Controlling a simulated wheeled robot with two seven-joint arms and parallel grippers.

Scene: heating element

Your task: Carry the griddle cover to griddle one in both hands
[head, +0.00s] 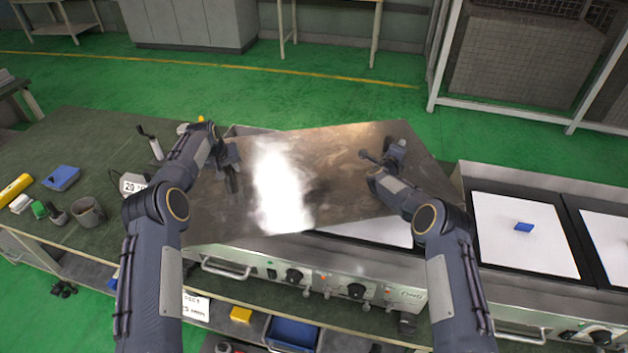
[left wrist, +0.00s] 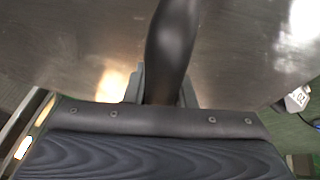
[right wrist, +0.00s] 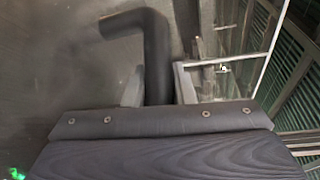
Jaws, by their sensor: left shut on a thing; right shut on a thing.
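The griddle cover (head: 330,165) is a wide, shiny metal sheet with a dark handle near each end. My left gripper (head: 226,160) is shut on its left handle (left wrist: 172,45), and my right gripper (head: 382,168) is shut on its right handle (right wrist: 150,50). The cover sits askew over a griddle (head: 378,231), whose white surface shows below the front edge. The cover hides most of that griddle, and whether they touch cannot be told. I see no readable mark for griddle one.
At the right, a griddle with a white surface (head: 510,235) bears a blue block (head: 523,227), beside another griddle (head: 612,240). A dark green worktop (head: 100,150) at the left holds a mug (head: 89,212) and small tools. A white-framed rack (head: 520,65) stands behind, right.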

